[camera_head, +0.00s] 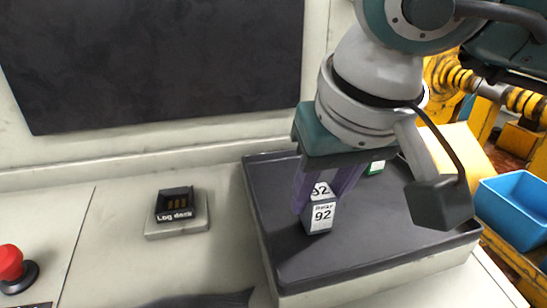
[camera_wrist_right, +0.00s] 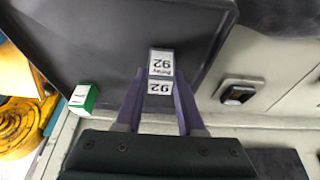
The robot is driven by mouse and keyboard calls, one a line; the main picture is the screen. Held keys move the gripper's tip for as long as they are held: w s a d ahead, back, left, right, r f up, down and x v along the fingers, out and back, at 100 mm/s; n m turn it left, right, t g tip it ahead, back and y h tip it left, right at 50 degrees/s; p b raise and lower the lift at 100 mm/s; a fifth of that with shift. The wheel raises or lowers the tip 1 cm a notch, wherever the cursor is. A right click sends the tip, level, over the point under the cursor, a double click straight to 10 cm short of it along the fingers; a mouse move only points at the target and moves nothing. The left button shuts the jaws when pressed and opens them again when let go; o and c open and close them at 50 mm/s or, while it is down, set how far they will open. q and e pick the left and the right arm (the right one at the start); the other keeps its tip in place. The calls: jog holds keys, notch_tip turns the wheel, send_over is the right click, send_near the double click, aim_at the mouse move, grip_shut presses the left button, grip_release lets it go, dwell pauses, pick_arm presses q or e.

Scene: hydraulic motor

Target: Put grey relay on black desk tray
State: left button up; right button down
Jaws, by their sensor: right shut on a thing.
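The grey relay (camera_head: 320,215) is a small upright block with white labels reading "Relay 92". It is between the purple fingers of my right gripper (camera_head: 322,190), which is shut on it. The relay is over the left part of the black desk tray (camera_head: 375,245), at or just above its floor; I cannot tell if it touches. In the right wrist view the relay (camera_wrist_right: 161,70) shows between the fingertips (camera_wrist_right: 160,90), with the dark tray (camera_wrist_right: 100,40) behind it. My left gripper is not in view.
A green and white block (camera_head: 376,167) is at the tray's back, partly hidden by my right arm. A red button (camera_head: 10,264) is at far left. A blue bin (camera_head: 515,210) stands at right.

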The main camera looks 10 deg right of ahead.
jog(key=shift+f, duration=0.15)
jog(key=c, duration=0.5)
grip_release()
jog(key=shift+r, duration=0.45)
jog(key=v, duration=1.1)
jog(key=shift+s+r, duration=0.15)
jog(key=shift+r, duration=0.1)
